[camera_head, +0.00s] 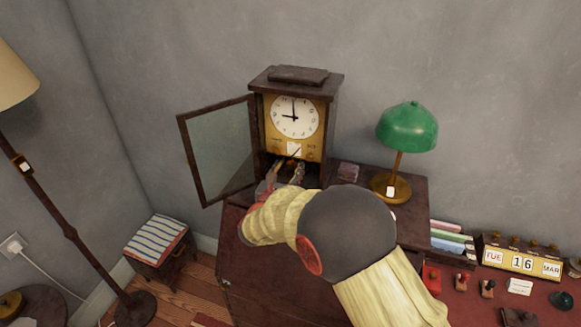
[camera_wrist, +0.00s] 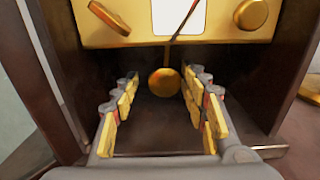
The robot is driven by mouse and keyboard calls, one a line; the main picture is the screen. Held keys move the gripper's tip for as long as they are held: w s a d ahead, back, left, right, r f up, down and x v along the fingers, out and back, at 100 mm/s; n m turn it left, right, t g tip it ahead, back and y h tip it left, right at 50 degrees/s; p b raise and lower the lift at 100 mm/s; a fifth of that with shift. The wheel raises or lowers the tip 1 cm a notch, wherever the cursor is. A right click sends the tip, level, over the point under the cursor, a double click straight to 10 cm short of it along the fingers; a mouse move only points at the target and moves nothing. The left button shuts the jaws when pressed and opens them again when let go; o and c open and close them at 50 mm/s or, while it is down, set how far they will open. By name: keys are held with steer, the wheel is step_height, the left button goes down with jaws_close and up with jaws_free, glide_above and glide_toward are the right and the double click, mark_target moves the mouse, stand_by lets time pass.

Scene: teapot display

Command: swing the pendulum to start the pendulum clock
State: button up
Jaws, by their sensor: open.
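The pendulum clock (camera_head: 295,118) stands on a dark wooden desk, with its glazed door (camera_head: 222,150) swung open to the left. Its white dial shows about nine o'clock. My gripper (camera_wrist: 160,108) is open inside the lower clock case, with one finger on each side of the bob. In the wrist view the bob appears apart from both fingers. My gripper (camera_head: 283,172) is partly hidden by my arm in the head view.
The clock's side walls (camera_wrist: 290,70) flank my gripper closely. A striped stool (camera_head: 156,240) and a floor lamp (camera_head: 70,230) stand at the left.

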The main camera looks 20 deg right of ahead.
steer(key=shift+w+d, duration=0.15)
steer(key=shift+w, duration=0.05)
steer(key=shift+c, duration=0.5)
jaws_close()
stand_by(0.4)
